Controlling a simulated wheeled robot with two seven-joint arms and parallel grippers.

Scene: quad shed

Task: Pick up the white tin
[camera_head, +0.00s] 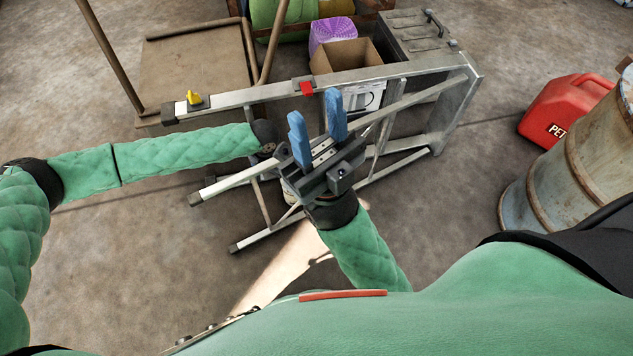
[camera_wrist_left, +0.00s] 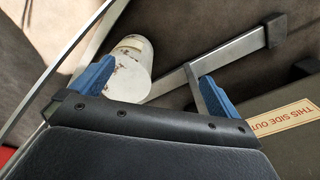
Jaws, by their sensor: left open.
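The white tin (camera_wrist_left: 130,70) is a scuffed, pale cylinder lying tilted in the left wrist view. It appears between the blue fingers of my left gripper (camera_wrist_left: 157,72), nearer the left one. That gripper is open and not closed on the tin; how far the tin is beyond the fingertips is hard to judge. In the head view my left arm reaches in from the left, and its gripper is mostly hidden behind my right gripper (camera_head: 313,105). My right gripper is open and empty, fingers pointing up the picture. I cannot make out the tin clearly there.
A metal stepladder (camera_head: 450,85) lies on the floor around and beneath the grippers. A cardboard box (camera_head: 345,57) and purple basket (camera_head: 332,33) stand behind it. A red petrol can (camera_head: 565,108) and rusty barrel (camera_head: 560,175) are at right. The floor at lower left is clear.

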